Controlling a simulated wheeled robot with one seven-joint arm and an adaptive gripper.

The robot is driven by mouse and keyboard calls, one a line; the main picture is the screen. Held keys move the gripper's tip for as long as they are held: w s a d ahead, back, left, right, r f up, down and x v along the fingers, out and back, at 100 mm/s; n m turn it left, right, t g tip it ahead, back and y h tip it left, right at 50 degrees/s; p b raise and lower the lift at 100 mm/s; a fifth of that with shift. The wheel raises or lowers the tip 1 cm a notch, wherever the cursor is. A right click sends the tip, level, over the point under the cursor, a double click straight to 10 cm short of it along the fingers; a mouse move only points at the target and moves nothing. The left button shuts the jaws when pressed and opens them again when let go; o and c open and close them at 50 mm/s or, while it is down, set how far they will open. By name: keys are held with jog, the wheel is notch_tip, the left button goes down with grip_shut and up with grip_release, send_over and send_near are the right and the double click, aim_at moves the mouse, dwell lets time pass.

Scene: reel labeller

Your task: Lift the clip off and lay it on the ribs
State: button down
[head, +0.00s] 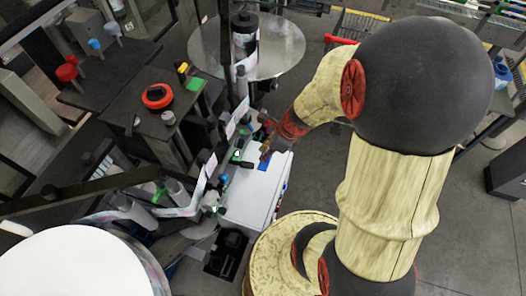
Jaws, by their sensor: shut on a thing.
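My arm comes in from the right and reaches down to the labeller, with my gripper (264,142) at the white box. The gripper is small in this view and its fingers are partly hidden by the wrist. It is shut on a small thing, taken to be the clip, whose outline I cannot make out. A small green and black part (241,159) lies just left of the gripper; I cannot tell what it is. I cannot pick out the ribs with certainty.
The white box (252,195) stands under the gripper. A large metal disc (285,45) lies behind, and a white reel (75,265) fills the front left. A dark table (150,115) at left bears a red-orange round thing (157,96). Rollers and posts crowd the middle.

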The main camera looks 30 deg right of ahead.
jog(key=shift+r+p, duration=2.75)
jog(key=shift+r, duration=0.25)
